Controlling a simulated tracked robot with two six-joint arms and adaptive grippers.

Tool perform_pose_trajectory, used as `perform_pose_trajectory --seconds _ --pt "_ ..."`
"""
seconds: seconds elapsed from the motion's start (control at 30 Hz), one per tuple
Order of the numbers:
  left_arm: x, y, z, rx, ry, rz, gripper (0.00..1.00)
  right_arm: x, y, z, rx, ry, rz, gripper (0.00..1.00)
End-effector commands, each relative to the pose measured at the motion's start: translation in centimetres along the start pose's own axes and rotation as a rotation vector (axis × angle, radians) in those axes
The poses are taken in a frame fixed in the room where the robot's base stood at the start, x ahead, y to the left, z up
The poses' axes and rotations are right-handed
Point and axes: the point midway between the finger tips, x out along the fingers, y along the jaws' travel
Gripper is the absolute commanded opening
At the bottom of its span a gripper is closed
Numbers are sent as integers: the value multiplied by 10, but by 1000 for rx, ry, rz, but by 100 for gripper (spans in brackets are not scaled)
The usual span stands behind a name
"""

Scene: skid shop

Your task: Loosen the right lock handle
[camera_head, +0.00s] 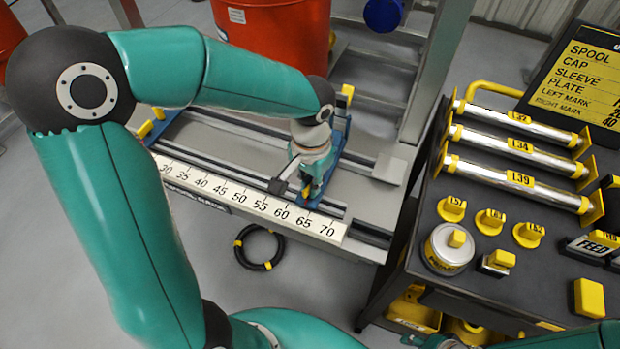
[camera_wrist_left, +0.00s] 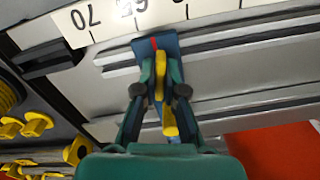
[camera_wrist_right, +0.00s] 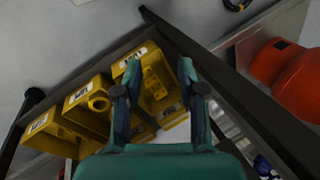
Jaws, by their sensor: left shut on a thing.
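The right lock handle is a yellow lever (camera_wrist_left: 161,66) on a blue carriage (camera_wrist_left: 143,47) in the left wrist view. In the head view the blue carriage (camera_head: 340,135) sits on the rail near the 65 mark, mostly behind my left arm. My left gripper (camera_wrist_left: 160,85) is shut on the yellow handle, with a finger on each side of it. A red pointer (camera_wrist_left: 154,43) on the carriage lies near 65 on the white scale (camera_head: 250,200). My right gripper (camera_wrist_right: 160,70) is open, with its fingers apart above yellow bins.
A black cart (camera_head: 455,205) with silver spools (camera_head: 520,135) and yellow-topped parts stands at the right. Yellow bins (camera_wrist_right: 100,100) sit on its lower level. A black ring (camera_head: 260,248) lies on the floor. Orange drums (camera_head: 270,40) stand behind the rail.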

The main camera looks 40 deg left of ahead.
Motion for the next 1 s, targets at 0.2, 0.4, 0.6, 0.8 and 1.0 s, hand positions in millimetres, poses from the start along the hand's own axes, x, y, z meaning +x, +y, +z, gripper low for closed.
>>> perform_pose_trajectory --seconds 0.2,0.4,0.6,0.8,1.0 --pt "0 0 0 30 -1 -1 0 -1 0 0 0 0 0 40" --pt "-1 0 0 80 -1 -1 0 -3 -1 0 0 0 0 40" --pt "-1 0 1 284 -2 -1 0 -10 -4 0 0 0 0 40" --pt "0 0 1 332 -2 -1 0 -10 -4 0 0 0 0 40" --pt "0 0 1 344 -3 -1 0 -11 -4 0 0 0 0 40"
